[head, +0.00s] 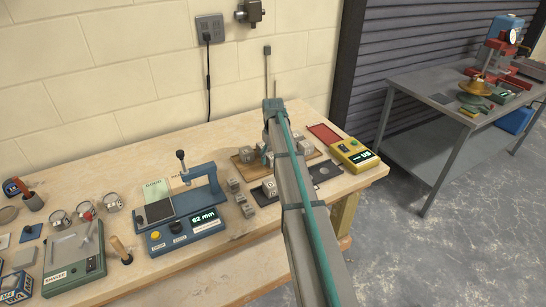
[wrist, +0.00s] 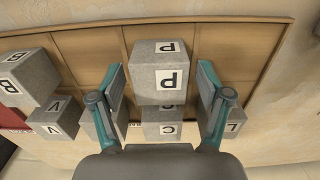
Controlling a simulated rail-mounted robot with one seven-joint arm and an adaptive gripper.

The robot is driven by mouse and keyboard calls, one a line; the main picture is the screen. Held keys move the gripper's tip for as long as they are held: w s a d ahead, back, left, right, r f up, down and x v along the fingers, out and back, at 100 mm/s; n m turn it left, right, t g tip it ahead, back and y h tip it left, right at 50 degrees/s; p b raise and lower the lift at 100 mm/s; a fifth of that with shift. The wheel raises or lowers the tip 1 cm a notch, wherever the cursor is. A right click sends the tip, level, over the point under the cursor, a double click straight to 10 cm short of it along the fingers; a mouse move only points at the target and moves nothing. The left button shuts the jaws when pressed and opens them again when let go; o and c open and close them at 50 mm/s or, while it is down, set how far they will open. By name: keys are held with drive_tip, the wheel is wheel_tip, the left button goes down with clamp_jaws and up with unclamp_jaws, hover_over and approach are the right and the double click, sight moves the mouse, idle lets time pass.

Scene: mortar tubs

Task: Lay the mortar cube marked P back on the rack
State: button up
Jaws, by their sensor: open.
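The grey mortar cube marked P (wrist: 158,72) is at the middle of the wrist view, with its P labels on the top and near faces. It sits at the wooden rack (wrist: 100,42), between the two fingers of my gripper (wrist: 160,95). The fingers are open, one on each side, with a visible gap to the cube. Whether the cube's underside rests fully on the rack is hidden.
Cubes marked B (wrist: 28,75), V (wrist: 55,118), C (wrist: 163,125) and L (wrist: 235,122) stand close around. In the head view, a blue device reading 62 mm (head: 185,235) and loose cubes are left of my arm; a yellow meter (head: 355,155) is right.

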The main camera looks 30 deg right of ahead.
wheel_tip(320, 180, up, 12)
drive_tip(key=b, duration=0.2)
drive_tip(key=shift+r, duration=0.15)
idle(0.4)
